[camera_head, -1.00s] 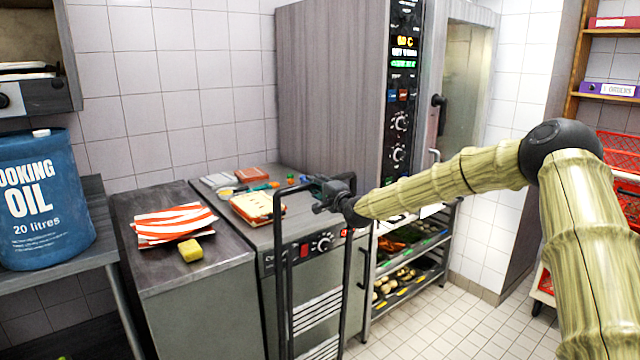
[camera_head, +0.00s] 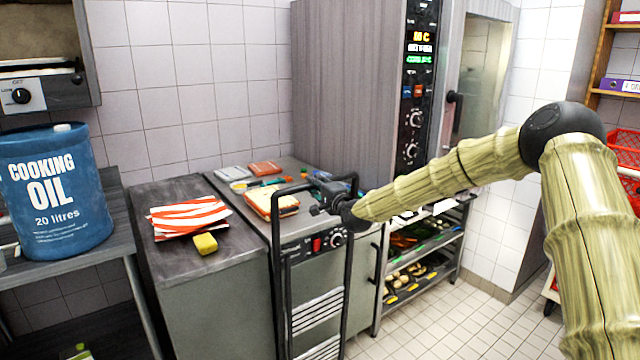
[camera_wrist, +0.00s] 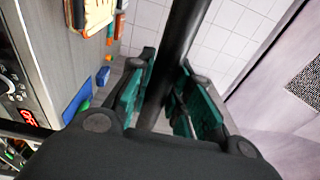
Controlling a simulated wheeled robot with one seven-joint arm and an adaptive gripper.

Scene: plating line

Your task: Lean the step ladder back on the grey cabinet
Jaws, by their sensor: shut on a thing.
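The step ladder (camera_head: 279,260) is a dark tubular frame with pale steps low between its rails. It stands roughly upright in the head view, and its foot is below the picture edge. My gripper (camera_head: 328,196) is shut on its upper part. In the wrist view, the green-padded fingers (camera_wrist: 160,95) are on either side of a dark tube of the ladder (camera_wrist: 183,35). The grey cabinet (camera_head: 215,310) with a dark top is to the left of the ladder. I cannot tell whether the ladder touches anything behind it.
A striped cloth (camera_head: 188,217) and yellow sponge (camera_head: 205,244) lie on the cabinet top. A control-panel unit (camera_head: 365,265) is behind the ladder. A blue oil drum (camera_head: 52,190) stands on a shelf at left. A food rack (camera_head: 425,262) stands at right. Tiled floor (camera_head: 430,325) is clear.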

